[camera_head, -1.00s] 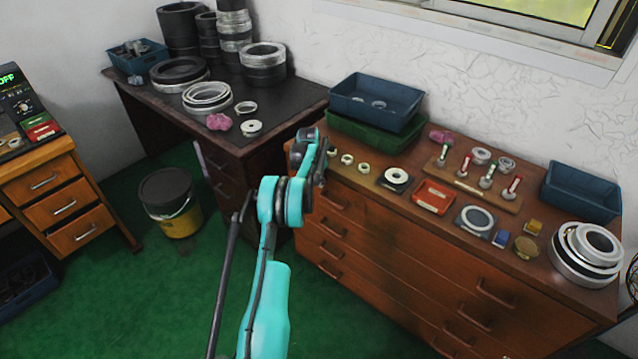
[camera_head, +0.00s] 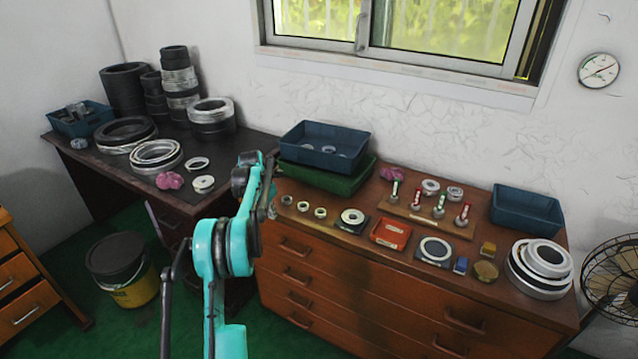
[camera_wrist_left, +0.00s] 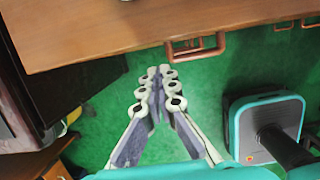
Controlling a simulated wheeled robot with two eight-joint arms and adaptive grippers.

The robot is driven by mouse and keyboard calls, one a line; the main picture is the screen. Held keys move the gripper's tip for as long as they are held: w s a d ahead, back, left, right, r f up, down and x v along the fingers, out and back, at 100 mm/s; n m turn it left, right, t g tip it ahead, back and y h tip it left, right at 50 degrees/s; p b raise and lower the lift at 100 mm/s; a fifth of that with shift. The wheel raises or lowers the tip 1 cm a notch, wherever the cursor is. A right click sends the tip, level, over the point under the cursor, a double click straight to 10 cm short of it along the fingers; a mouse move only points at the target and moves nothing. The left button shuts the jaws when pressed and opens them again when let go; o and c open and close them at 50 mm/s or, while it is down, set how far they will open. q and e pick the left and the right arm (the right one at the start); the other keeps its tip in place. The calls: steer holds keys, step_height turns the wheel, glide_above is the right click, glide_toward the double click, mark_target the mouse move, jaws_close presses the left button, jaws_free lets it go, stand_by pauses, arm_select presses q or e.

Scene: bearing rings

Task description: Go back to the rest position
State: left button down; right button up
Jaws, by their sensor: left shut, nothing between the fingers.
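My left arm (camera_head: 232,250) is turquoise and comes up from the bottom of the head view, in front of the gap between the dark desk and the drawer cabinet. Its gripper mostly hides behind the arm links in that view. In the left wrist view my left gripper (camera_wrist_left: 161,74) is shut, with its fingertips together and nothing between them. It hangs over the green floor (camera_wrist_left: 225,60), just short of the wooden cabinet edge in that picture. My right gripper is not in view.
The drawer cabinet (camera_head: 390,295) carries small rings, a red tray (camera_head: 391,233), blue bins and large rings (camera_head: 540,266). The dark desk (camera_head: 110,165) holds stacked rings. A black-lidded bucket (camera_head: 122,270) stands on the floor. A fan (camera_head: 612,280) is at far right.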

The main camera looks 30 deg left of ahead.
arm_select(q)
steer(key=s+d+r+m+t, duration=0.1)
steer(key=s+d+r+m, duration=0.2)
steer(key=d+r+m, duration=0.4)
steer(key=s+d+r+m, duration=0.3)
steer(key=d+r+m, duration=0.1)
steer(key=d, duration=0.6)
steer(key=s+d+r+m+t, duration=0.1)
steer(key=s+d+r+m, duration=0.2)
steer(key=d+r+m, duration=0.4)
steer(key=s+d+f+m+t, duration=0.1)
steer(key=s+d+f+m, duration=0.2)
steer(key=s+d+m, duration=0.5)
steer(key=s+d+f+m+t, duration=0.1)
steer(key=s+d+f+m, duration=0.3)
steer(key=s+d+m, duration=0.5)
steer(key=s+m, duration=0.1)
steer(key=s, duration=0.4)
steer(key=shift+f, duration=0.25)
